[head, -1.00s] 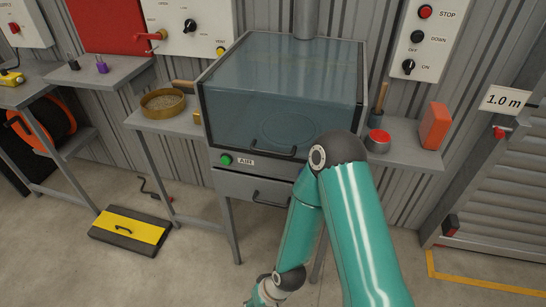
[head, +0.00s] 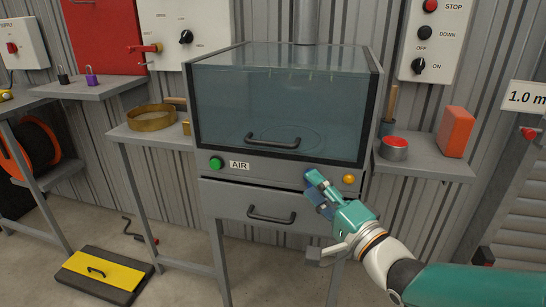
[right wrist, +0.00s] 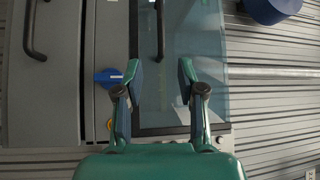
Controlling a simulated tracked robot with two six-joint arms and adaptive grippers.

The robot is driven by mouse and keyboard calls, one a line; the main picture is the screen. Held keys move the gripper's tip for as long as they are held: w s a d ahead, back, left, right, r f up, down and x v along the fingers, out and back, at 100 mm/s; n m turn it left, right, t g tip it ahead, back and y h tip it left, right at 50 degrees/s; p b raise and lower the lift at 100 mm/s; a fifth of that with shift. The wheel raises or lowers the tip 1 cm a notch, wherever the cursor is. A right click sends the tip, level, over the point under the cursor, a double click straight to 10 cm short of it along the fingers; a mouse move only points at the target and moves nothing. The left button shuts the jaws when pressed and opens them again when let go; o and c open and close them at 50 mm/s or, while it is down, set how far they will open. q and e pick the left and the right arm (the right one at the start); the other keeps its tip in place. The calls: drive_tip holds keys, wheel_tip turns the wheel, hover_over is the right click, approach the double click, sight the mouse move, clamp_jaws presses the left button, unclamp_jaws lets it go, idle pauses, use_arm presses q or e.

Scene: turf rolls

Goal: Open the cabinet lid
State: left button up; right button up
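The cabinet (head: 206,178) is a grey box with a dark-framed glass lid (head: 225,100), which is closed. The lid has a black bar handle (head: 273,141) near its lower edge. My right gripper (head: 314,180) is in front of the panel below the lid, right of and below the handle. In the right wrist view the two fingers (right wrist: 159,70) are spread and empty, with the lid handle (right wrist: 160,30) ahead of the gap, apart from them. A blue knob (right wrist: 108,77) on the panel shows beside one finger. My left gripper is not in view.
A drawer with a handle (head: 271,214) is below the panel, with a green button (head: 216,163) and a yellow button (head: 348,179) on the panel. A side shelf at right holds a red-topped tin (head: 394,148) and an orange block (head: 455,132). A brass sieve (head: 150,118) stands at left.

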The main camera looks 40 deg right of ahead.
drive_tip(key=p, duration=0.9)
approach(272, 145)
drive_tip(key=w, duration=0.7)
drive_tip(key=w+d+r+p, duration=0.1)
drive_tip(key=w, duration=0.2)
drive_tip(key=shift+w+d, duration=0.1)
drive_tip(key=shift+w, duration=0.2)
clamp_jaws()
